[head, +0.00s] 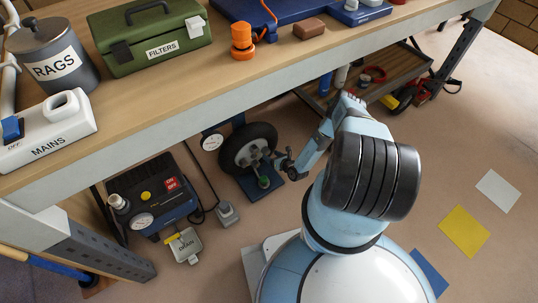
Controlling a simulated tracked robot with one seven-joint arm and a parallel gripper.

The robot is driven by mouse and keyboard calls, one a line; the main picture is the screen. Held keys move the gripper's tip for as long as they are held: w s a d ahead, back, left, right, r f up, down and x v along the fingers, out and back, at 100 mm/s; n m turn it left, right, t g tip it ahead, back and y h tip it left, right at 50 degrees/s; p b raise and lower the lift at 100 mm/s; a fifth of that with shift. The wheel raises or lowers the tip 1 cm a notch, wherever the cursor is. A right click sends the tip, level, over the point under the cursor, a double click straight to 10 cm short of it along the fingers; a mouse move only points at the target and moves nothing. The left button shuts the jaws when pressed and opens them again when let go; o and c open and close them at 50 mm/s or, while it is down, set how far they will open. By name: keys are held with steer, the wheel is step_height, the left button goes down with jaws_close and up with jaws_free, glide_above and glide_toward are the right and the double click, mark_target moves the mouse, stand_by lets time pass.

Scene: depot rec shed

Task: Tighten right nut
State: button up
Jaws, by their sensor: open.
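A black wheel (229,157) with a pale hub (251,153) stands under the workbench on a dark blue base. Small fittings show on the hub, but they are too small to tell which is the right nut. A green part (264,183) sits low at the front of the wheel. My gripper (283,163) is open at the wheel's right side, close to the hub's right edge. I cannot tell whether it touches anything there. My blue arm reaches down to it from the right.
The workbench (150,126) overhangs the wheel and carries a green filters box (152,38). A blue compressor (155,198) and a drain box (186,246) stand left of the wheel. A low shelf (378,88) is behind my arm.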

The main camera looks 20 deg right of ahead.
steer(key=v, duration=1)
steer(key=shift+s+d, duration=0.1)
